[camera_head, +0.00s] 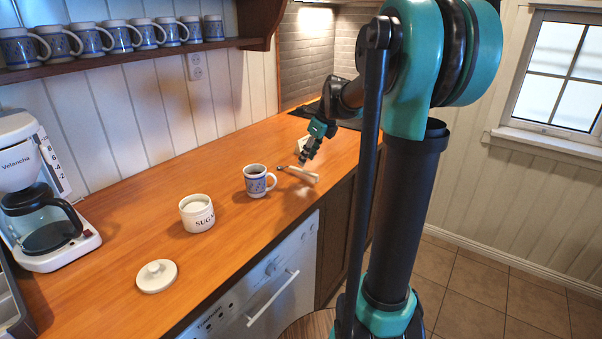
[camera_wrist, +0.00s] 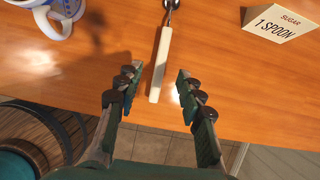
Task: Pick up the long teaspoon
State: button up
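The long teaspoon (camera_wrist: 161,62) lies on the wooden counter, its pale handle pointing toward my gripper and its metal end at the top edge of the wrist view. In the head view the teaspoon (camera_head: 303,174) lies to the right of the mug. My gripper (camera_wrist: 154,92) is open, with one finger on each side of the handle's near end in the picture. Nothing is between the fingers' pads that I can see being gripped. In the head view my gripper (camera_head: 305,158) is just above the counter by the spoon; the exact height is unclear.
A patterned mug of dark liquid (camera_head: 258,182) stands left of the spoon. A sugar jar (camera_head: 197,213) and its lid (camera_head: 157,276) are farther left. A "1 SPOON" sugar card (camera_wrist: 286,23) stands to the right in the wrist view. The counter's front edge (camera_wrist: 215,138) is close.

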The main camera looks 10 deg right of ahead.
aim_at(302, 170)
jog(key=x, duration=0.5)
jog(key=shift+w+f, duration=0.1)
jog(key=shift+w, duration=0.05)
jog(key=shift+w+a+f, duration=0.1)
jog(key=shift+a+f, duration=0.05)
jog(key=shift+f, duration=0.25)
jog(key=shift+f, duration=0.25)
dwell(0.4)
grip_shut()
